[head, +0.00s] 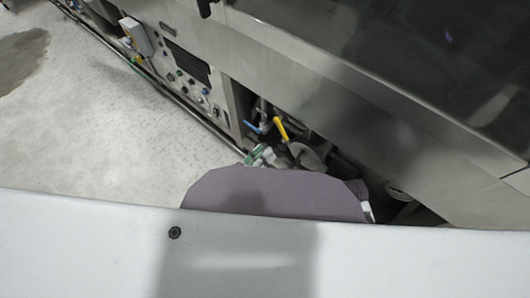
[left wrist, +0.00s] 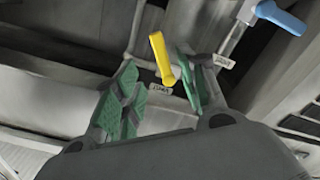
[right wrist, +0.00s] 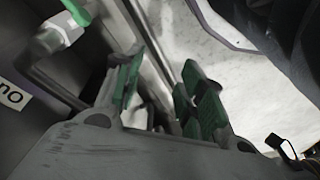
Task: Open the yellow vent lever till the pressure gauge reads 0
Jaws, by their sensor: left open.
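The yellow vent lever (head: 281,129) stands out from the piping in the machine's recess. In the left wrist view the yellow lever (left wrist: 162,59) appears between my left fingers, closer to the right-hand one; contact cannot be told. My left gripper (left wrist: 160,84) is open, with green pads apart. In the head view the left gripper (head: 260,156) shows just below the lever, partly hidden by my own body. My right gripper (right wrist: 162,88) has its fingers apart, with nothing held between them. No pressure gauge dial can be read in any view.
A blue lever (head: 252,127) sits left of the yellow one and shows in the left wrist view (left wrist: 281,17). A control panel (head: 190,75) with buttons is further left.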

